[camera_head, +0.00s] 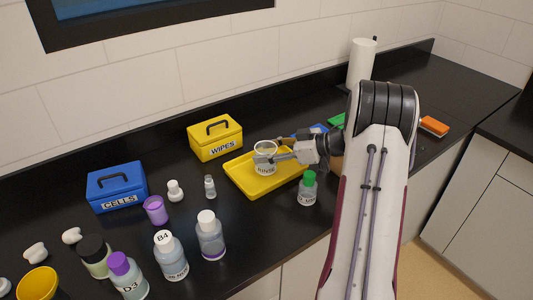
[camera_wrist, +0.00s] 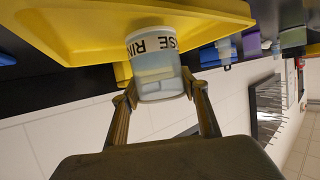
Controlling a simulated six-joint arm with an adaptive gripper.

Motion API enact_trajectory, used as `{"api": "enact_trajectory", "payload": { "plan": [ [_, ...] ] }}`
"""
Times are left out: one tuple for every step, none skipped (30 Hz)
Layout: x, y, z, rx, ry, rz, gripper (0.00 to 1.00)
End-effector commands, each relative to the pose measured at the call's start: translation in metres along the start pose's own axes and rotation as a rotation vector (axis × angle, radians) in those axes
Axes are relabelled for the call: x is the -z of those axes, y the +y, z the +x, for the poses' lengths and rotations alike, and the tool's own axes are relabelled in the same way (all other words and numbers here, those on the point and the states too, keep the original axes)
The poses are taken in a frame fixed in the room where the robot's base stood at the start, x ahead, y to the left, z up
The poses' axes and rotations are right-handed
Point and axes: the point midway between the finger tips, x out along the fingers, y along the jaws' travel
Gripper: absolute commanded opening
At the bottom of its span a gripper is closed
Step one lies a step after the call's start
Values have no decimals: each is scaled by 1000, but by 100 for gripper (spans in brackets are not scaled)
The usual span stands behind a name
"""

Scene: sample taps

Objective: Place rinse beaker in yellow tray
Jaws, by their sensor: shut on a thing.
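The rinse beaker (camera_head: 265,161) is a clear cup with a white label reading "RINSE". My gripper (camera_head: 270,157) reaches in from the right and is shut on the beaker. In the wrist view the beaker (camera_wrist: 155,70) sits between the two fingers (camera_wrist: 160,97), with the yellow tray (camera_wrist: 90,35) beyond it. I cannot tell whether the beaker's base touches the tray floor.
A yellow WIPES box (camera_head: 215,137) stands behind the tray. A green-capped bottle (camera_head: 308,188) stands close to the tray's front right. A blue CELLS box (camera_head: 117,187), a purple cup (camera_head: 155,210) and several bottles stand at the left. A paper roll (camera_head: 361,63) stands at the back.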

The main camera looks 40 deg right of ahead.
Motion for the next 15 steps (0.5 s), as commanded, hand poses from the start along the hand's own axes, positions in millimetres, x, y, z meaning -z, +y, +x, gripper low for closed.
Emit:
{"api": "enact_trajectory", "payload": {
  "plan": [
    [-3, 0, 1, 0, 1, 0, 19],
    [-4, 0, 2, -1, 1, 0, 19],
    [-6, 0, 2, -1, 0, 0, 19],
    [-6, 0, 3, -1, 0, 0, 19],
    [-6, 0, 3, -1, 0, -1, 19],
    [-6, 0, 3, -1, 0, -1, 19],
    [-6, 0, 3, -1, 0, -1, 19],
    [-6, 0, 3, -1, 0, -1, 19],
    [-6, 0, 3, -1, 0, -1, 19],
    [-6, 0, 3, -1, 0, -1, 19],
    [-6, 0, 3, -1, 0, -1, 19],
    [-6, 0, 3, 0, 0, -1, 19],
    [-7, 0, 3, 0, 0, -1, 19],
    [-7, 0, 3, 0, 0, -1, 19],
    [-8, 0, 3, 0, 0, -1, 19]
  ]
}}
